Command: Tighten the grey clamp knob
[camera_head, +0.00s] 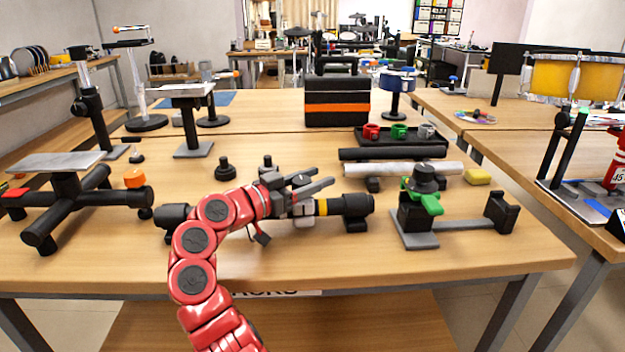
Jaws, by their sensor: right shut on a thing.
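A black horizontal tube (350,205) with a yellow band lies across the table in front of me. A grey clamp (303,214) sits around its middle. My right gripper (308,184), on the red arm, is over the clamp with its grey fingers pointing right. It is shut on the clamp's knob, which the fingers mostly hide. I cannot tell how tight the knob is. My left gripper is not in view.
To the right, a black stand holds a green clamp (431,202) with a black knob (424,178). Black stands occupy the left. The front table strip is clear.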

